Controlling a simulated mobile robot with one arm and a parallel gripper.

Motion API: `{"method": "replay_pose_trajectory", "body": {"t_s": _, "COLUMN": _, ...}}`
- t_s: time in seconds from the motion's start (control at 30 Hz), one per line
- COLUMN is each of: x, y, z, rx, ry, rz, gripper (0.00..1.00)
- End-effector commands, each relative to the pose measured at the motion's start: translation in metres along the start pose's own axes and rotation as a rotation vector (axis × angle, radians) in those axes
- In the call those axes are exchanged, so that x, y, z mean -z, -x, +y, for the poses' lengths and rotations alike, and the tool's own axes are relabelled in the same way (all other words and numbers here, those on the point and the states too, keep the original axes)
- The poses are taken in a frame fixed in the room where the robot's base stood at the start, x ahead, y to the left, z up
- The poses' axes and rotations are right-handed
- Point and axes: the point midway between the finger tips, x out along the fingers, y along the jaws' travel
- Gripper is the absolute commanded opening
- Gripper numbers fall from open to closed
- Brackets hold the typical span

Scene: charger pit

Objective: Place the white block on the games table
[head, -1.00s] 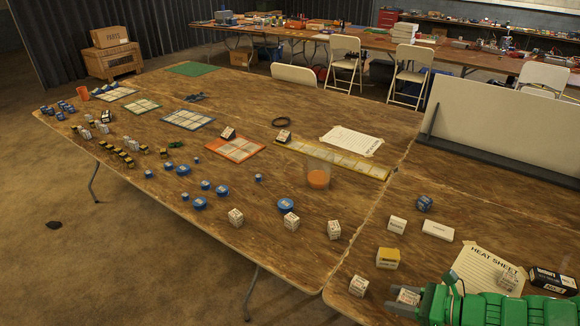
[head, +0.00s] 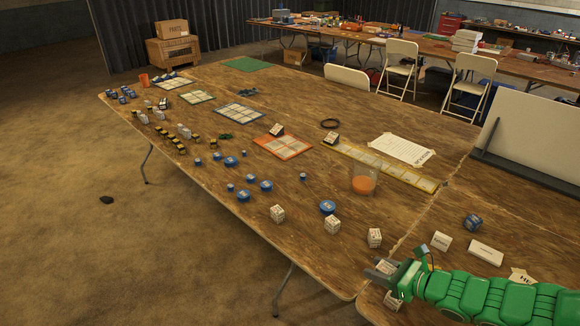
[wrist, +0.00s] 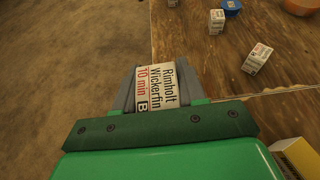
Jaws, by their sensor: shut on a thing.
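My gripper (head: 380,268) is shut on a white block (head: 387,267) at the near edge of the tables, beside the seam between two tabletops. In the wrist view the white block (wrist: 160,88) sits between the grey fingers, with "Rimholt Wickerfin 10 min" printed on its face. The brown wooden games table (head: 315,245) lies left of and beyond my gripper. The block appears held near the table's edge, with floor to its left in the wrist view. Another white block (head: 394,301) sits just below my gripper, partly hidden by it.
Several white printed blocks, including one (head: 374,238), stand near the games table's front edge. Blue discs (head: 328,207), a cup with orange contents (head: 364,180), an orange grid board (head: 283,147) and small pieces lie farther back. Bare wood shows between them.

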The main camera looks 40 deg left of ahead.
Motion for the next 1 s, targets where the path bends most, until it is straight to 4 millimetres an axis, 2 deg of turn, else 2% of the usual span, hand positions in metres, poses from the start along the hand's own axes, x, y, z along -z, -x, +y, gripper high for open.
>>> {"method": "replay_pose_trajectory", "body": {"t_s": 0.2, "x": -0.009, "y": -0.026, "z": 0.006, "rx": -0.001, "ry": 0.000, "rz": -0.003, "gripper": 0.10}}
{"method": "replay_pose_trajectory", "body": {"t_s": 0.47, "x": -0.010, "y": -0.038, "z": 0.004, "rx": 0.002, "ry": 0.000, "rz": 0.000, "gripper": 0.10}}
{"method": "replay_pose_trajectory", "body": {"t_s": 1.0, "x": 0.002, "y": -0.087, "z": -0.046, "rx": 0.002, "ry": 0.002, "rz": 0.003, "gripper": 0.10}}
